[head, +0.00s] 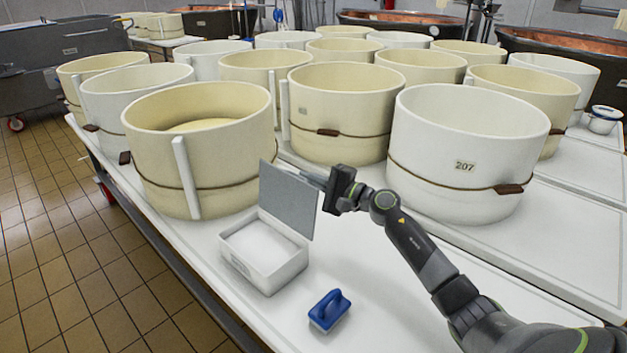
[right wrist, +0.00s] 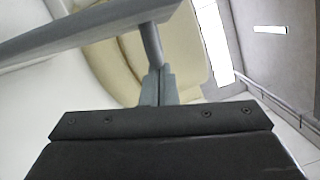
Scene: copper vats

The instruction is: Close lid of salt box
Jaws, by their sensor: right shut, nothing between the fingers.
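The salt box (head: 263,266) is a white box standing on the white table, with white salt (head: 262,243) inside. Its grey lid (head: 288,199) stands open, roughly upright, on the box's far right side. My right gripper (head: 318,180) is shut and empty beside the lid's upper right edge, partly behind it. In the right wrist view my shut fingers (right wrist: 158,86) point towards a grey bar-like edge of the lid (right wrist: 85,28); I cannot tell whether they touch it. My left gripper is not in view.
A blue-handled brush (head: 329,310) lies on the table in front of the box. Several cream and white round moulds (head: 200,150) stand close behind, including a white one marked 207 (head: 466,150).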

